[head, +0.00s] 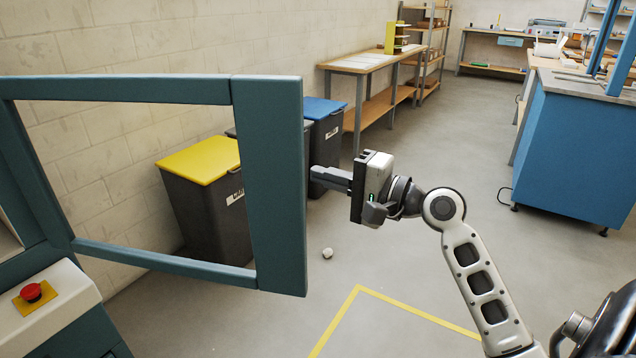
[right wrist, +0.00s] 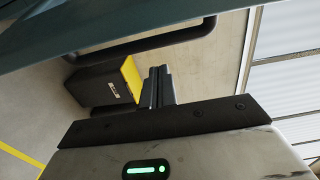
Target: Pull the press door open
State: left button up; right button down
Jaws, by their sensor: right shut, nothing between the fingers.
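The press door (head: 272,190) is a teal frame with a see-through middle. It stands swung out from the press (head: 75,325) at the left of the head view. My right gripper (head: 317,176) is shut and empty, its fingers pointing at the door's free edge from the right. In the right wrist view, a black bar handle (right wrist: 150,42) runs along the teal door (right wrist: 90,22). The shut fingers (right wrist: 158,75) show below the handle, not around it. I cannot tell whether they touch the door. The handle is hidden in the head view. My left gripper is out of view.
A red stop button (head: 31,292) sits on the press front. A yellow-lidded bin (head: 205,205) and a blue-lidded bin (head: 325,125) stand by the wall behind the door. A blue cabinet (head: 575,150) stands at right. The floor between is mostly clear.

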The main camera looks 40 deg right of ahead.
pick_arm(q)
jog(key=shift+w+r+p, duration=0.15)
jog(key=shift+p, duration=0.2)
pick_arm(e)
jog(key=shift+s+a, duration=0.5)
jog(key=shift+a, duration=0.35)
jog(key=shift+s+a, duration=0.5)
jog(key=shift+a, duration=0.3)
